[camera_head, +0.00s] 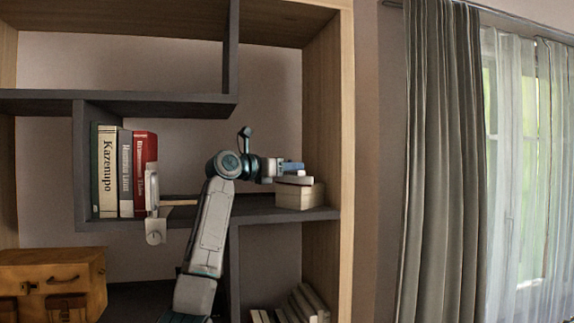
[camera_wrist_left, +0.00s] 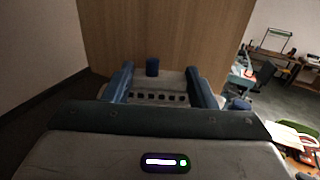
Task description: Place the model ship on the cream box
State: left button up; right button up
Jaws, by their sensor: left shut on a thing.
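The cream box (camera_head: 300,197) sits on the middle shelf near its right end. My left gripper (camera_head: 290,167) is just above the box. Its blue fingers are shut on the model ship, which shows as a pale body (camera_head: 295,180) under the fingers and directly over the box top. Whether the ship touches the box is unclear. In the left wrist view the ship (camera_wrist_left: 152,68) lies between the two blue fingers, with a blue round funnel and a pale body with dark openings. My right gripper is not in view.
Books (camera_head: 125,172) stand on the shelf at left, beside a white upright object (camera_head: 153,205). The right wooden side panel (camera_head: 347,150) is close to the box. A brown case (camera_head: 55,280) is at lower left, more books (camera_head: 300,303) are below. Curtains hang at right.

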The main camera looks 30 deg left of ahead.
pick_arm(q)
jog(key=shift+d, duration=0.1)
jog(key=shift+d, duration=0.1)
jog(key=o, duration=1)
jog(key=shift+f, duration=0.1)
jog(key=shift+r, duration=0.2)
jog(key=b+v, duration=0.5)
jog(key=v, duration=0.2)
jog(key=shift+s, duration=0.25)
